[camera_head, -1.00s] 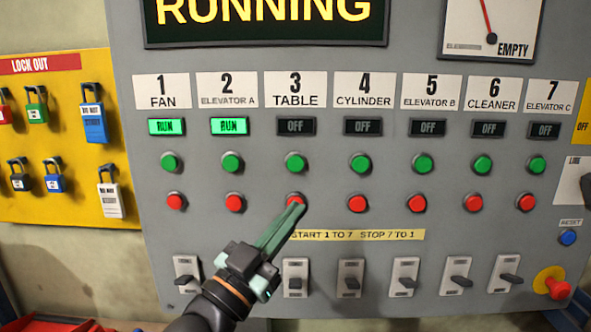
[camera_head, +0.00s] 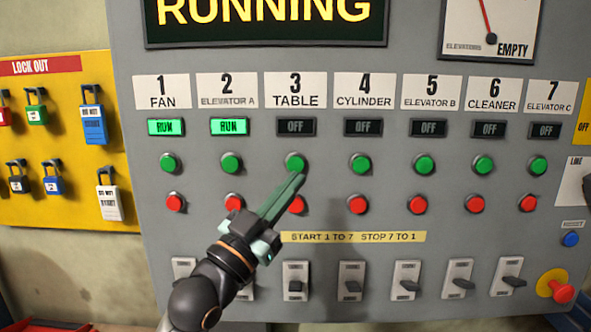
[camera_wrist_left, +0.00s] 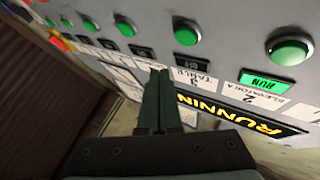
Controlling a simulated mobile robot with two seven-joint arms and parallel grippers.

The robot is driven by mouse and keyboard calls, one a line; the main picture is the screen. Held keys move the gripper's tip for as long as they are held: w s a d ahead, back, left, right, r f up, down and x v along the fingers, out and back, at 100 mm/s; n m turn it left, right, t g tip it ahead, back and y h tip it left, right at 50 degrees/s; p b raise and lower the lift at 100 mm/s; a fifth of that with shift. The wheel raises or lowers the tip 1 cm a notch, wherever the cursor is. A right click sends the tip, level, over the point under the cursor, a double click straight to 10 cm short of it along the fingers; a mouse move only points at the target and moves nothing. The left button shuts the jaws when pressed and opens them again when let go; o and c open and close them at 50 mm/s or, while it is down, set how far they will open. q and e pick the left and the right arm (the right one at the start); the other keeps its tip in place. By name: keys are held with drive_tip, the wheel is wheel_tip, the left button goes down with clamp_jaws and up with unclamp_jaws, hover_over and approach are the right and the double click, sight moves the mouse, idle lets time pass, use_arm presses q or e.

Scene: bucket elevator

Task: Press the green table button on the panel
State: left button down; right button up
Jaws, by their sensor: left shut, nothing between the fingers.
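The green table button (camera_head: 295,162) is on the grey panel under the "3 TABLE" label, below a dark OFF sign. In the head view the tips of my left gripper (camera_head: 298,178) are just under this button's lower edge. The fingers are shut with nothing between them and partly cover the red table button (camera_head: 297,204). In the left wrist view the green table button (camera_wrist_left: 187,33) shows uncovered, and the fingertips (camera_wrist_left: 160,72) appear beside the OFF sign, apart from it in the picture. Contact with the panel cannot be told. My right gripper is not in view.
Green and red buttons for the other machines flank the table column, with elevator A's green button (camera_head: 230,162) to the left and cylinder's (camera_head: 361,163) to the right. Fan and elevator A show RUN; the others show OFF. Toggle switches (camera_head: 350,283) line the bottom.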

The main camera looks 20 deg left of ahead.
sight(302, 162)
use_arm(q)
drive_tip(key=w, duration=0.2)
drive_tip(key=w+a, duration=0.1)
drive_tip(key=w, duration=0.1)
drive_tip(key=shift+a, duration=0.1)
idle(2.0)
drive_tip(key=shift+w+a, duration=0.1)
drive_tip(key=shift+w, duration=0.25)
drive_tip(key=shift+w+a+r, duration=0.1)
drive_tip(key=shift+w+a, duration=0.05)
drive_tip(key=shift+w, duration=0.3)
idle(0.7)
drive_tip(key=shift+p, duration=0.3)
drive_tip(key=shift+s+d, duration=0.25)
drive_tip(key=shift+s, duration=0.6)
drive_tip(key=shift+p, duration=0.3)
